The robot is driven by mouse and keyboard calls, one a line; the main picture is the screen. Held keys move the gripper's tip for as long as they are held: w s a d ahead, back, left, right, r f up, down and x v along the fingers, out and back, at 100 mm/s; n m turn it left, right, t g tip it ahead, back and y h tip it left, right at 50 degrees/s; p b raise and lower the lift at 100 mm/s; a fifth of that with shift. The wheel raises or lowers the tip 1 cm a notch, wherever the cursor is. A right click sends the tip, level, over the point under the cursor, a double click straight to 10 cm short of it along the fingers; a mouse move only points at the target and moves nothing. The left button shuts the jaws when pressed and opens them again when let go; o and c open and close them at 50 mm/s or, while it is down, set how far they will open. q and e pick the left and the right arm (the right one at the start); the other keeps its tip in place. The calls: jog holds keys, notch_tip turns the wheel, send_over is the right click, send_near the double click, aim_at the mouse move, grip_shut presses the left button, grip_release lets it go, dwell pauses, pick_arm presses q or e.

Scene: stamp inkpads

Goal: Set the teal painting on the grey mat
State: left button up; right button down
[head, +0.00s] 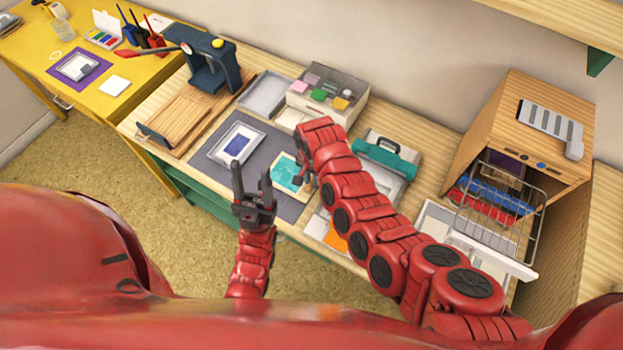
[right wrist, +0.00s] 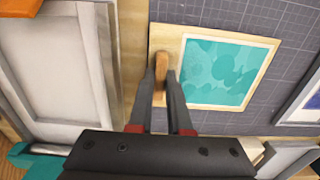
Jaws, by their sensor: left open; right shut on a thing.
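The teal painting (head: 286,174) is a pale wooden board with a teal patterned square. It shows over the right part of the grey mat (head: 206,157). In the right wrist view the painting (right wrist: 222,72) has a small wooden grip at its left side, and my right gripper (right wrist: 162,80) is shut on that grip. The board lines up roughly with the grey mat (right wrist: 210,14) edge. I cannot tell whether it touches the mat or hangs just above. My left gripper (head: 252,172) is open and empty, in front of the mat, fingers pointing up in the picture.
A framed blue pad (head: 238,144) lies on the mat left of the painting. A wooden board with a dark press (head: 210,65) stands behind left. An organiser box (head: 328,92), a teal-handled case (head: 386,158) and a wooden cabinet (head: 520,135) stand to the right.

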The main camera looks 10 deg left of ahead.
jog(key=shift+f, duration=0.15)
jog(key=c, duration=0.8)
grip_release()
jog(key=shift+c, duration=0.2)
jog(key=shift+r, duration=0.35)
notch_tip(320, 180, up, 8)
jog(key=b, duration=0.2)
jog(key=shift+w+r+b, duration=0.1)
jog(key=shift+r+b, duration=0.15)
jog(key=shift+b, duration=0.05)
jog(key=shift+r+p, duration=1)
jog(key=shift+r, duration=0.6)
